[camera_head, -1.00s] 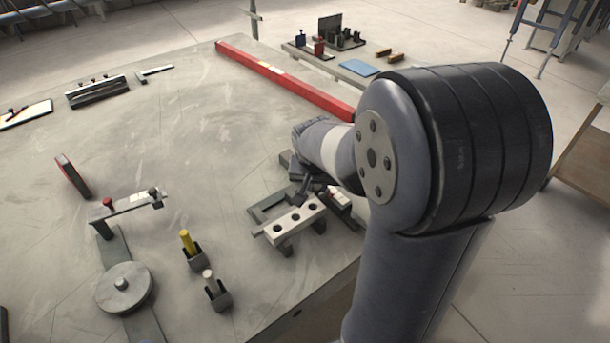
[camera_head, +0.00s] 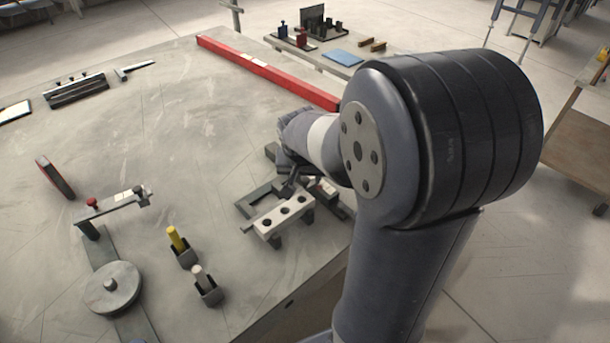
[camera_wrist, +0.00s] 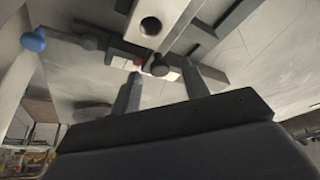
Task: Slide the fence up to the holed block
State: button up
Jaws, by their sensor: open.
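The pale holed block (camera_head: 283,220) stands on dark legs near the table's right edge in the head view. Part of it, with one hole, shows at the top of the wrist view (camera_wrist: 152,25). My gripper (camera_wrist: 160,70) is open, its two fingers apart. A dark round knob (camera_wrist: 158,66) appears between the fingertips; I cannot tell whether they touch it. It is by a bar with red and white marks (camera_wrist: 137,61), which may belong to the fence. In the head view my gripper (camera_head: 288,180) is just behind the block, and my arm hides part of this fixture.
A blue ball (camera_wrist: 33,41) shows at the wrist view's left. A yellow peg (camera_head: 176,238) and a pale peg (camera_head: 202,277) stand in dark holders left of the block. A long red bar (camera_head: 265,70) lies along the far edge. The table's middle is clear.

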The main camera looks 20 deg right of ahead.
jog(key=p+v, duration=0.1)
jog(key=v, duration=0.9)
jog(key=shift+r, duration=0.2)
jog(key=shift+f, duration=0.1)
jog(key=b+x, duration=0.1)
jog(key=x, duration=0.9)
jog(key=shift+f, duration=0.4)
jog(key=shift+w+a+r, duration=0.1)
jog(key=shift+w+a, duration=0.15)
jog(key=shift+w, duration=0.65)
jog(key=shift+w+a, duration=0.2)
jog(key=shift+w, duration=0.65)
jog(key=shift+s, duration=0.15)
